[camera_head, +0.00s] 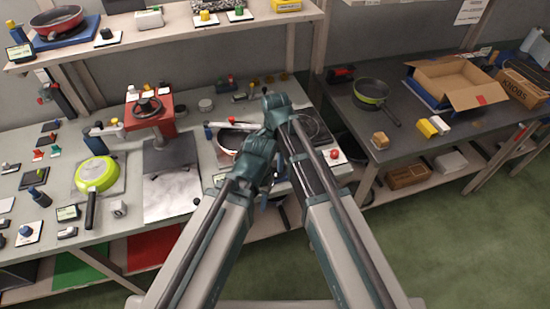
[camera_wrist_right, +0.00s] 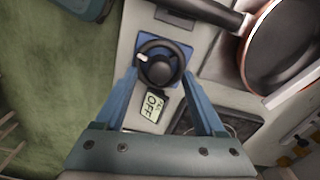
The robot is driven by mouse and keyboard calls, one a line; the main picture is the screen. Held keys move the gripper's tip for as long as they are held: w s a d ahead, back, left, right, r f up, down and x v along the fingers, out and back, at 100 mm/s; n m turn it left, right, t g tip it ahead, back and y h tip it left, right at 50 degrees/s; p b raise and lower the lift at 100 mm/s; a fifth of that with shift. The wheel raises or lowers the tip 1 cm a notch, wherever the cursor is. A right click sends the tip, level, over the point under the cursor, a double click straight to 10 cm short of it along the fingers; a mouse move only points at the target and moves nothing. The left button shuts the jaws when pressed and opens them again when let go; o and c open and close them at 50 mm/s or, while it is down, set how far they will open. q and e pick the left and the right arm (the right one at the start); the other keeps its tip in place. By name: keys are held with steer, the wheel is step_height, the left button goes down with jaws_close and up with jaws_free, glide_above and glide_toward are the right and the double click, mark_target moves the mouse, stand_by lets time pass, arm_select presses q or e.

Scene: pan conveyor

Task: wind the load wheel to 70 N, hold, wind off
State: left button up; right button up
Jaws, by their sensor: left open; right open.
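In the right wrist view a black hand wheel (camera_wrist_right: 158,64) with a white mark on its rim sits on a blue base. A small display (camera_wrist_right: 154,104) reading OFF lies just below it. My right gripper (camera_wrist_right: 160,76) is open, its blue fingers on either side of the wheel; contact cannot be told. In the head view my arms cover this wheel's likely place. My left gripper (camera_head: 265,197) is low and mostly hidden by its own arm, near the bench's front edge. Another black wheel (camera_head: 147,107) tops a red press on the left bench, away from both grippers.
A green pan (camera_head: 96,174) lies on the left bench. A cardboard box (camera_head: 458,84) stands on the right bench. The green floor (camera_head: 470,240) is clear.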

mark_target(275, 164)
step_height(275, 164, up, 12)
steer(key=p, duration=1.1)
steer(key=shift+s+f, duration=0.1)
steer(key=s+d+n, duration=0.5)
steer(key=d+n, duration=0.1)
steer(key=d, duration=0.3)
steer(key=s+d+n, duration=0.6)
steer(key=d, duration=0.3)
steer(key=s+a+f+n+b, duration=0.1)
steer(key=s+a+n, duration=0.1)
steer(key=a, duration=0.4)
steer(key=s+a+f+n+h+b, duration=0.1)
steer(key=s+a, duration=0.2)
steer(key=a, duration=0.2)
steer(key=shift+a+f+n, duration=0.15)
steer(key=shift+a+n, duration=0.2)
steer(key=shift+n, duration=0.05)
steer(key=shift+s, duration=0.1)
